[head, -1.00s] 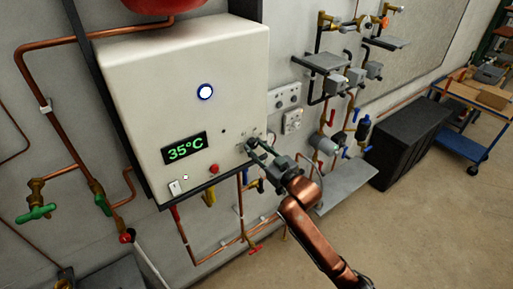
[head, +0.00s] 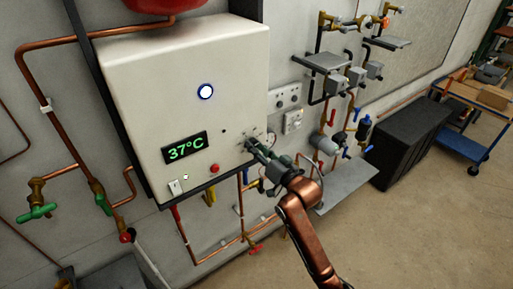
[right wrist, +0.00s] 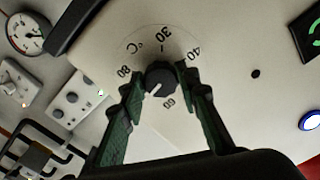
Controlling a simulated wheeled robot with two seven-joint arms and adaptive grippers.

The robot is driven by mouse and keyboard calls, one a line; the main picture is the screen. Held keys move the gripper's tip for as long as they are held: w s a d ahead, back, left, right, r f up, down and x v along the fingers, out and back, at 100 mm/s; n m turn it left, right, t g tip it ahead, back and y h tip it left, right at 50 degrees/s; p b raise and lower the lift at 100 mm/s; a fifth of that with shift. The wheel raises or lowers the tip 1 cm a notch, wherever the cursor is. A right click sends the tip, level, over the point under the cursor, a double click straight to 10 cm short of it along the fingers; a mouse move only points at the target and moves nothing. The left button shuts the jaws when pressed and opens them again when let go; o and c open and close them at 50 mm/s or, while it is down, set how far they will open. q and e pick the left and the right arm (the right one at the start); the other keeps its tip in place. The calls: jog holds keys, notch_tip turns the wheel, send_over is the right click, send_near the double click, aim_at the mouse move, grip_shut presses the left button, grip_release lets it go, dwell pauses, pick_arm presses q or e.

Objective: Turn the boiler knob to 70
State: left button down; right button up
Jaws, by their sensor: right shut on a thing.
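The white boiler (head: 185,80) hangs on the wall in the head view, and its green display (head: 186,148) reads 37°C. The dark round boiler knob (right wrist: 161,78) shows in the right wrist view, inside a printed scale with 30, 40, 60 and 80. Its pale mark points to the lower left, between 60 and 80. My right gripper (head: 254,147) is at the lower right of the boiler's front. In the right wrist view its two green-padded fingers (right wrist: 160,84) are shut on the knob, one on each side. My left gripper is not in view.
A red button (head: 214,168) and a white switch (head: 174,187) sit below the display. A socket panel (head: 286,98) and pipes with valves are right of the boiler. A black box (head: 412,140) stands on the floor; the floor in front is open.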

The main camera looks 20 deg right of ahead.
jog(key=shift+f, duration=0.15)
jog(key=o, duration=1.1)
jog(key=shift+o, duration=0.3)
jog(key=v, duration=1.2)
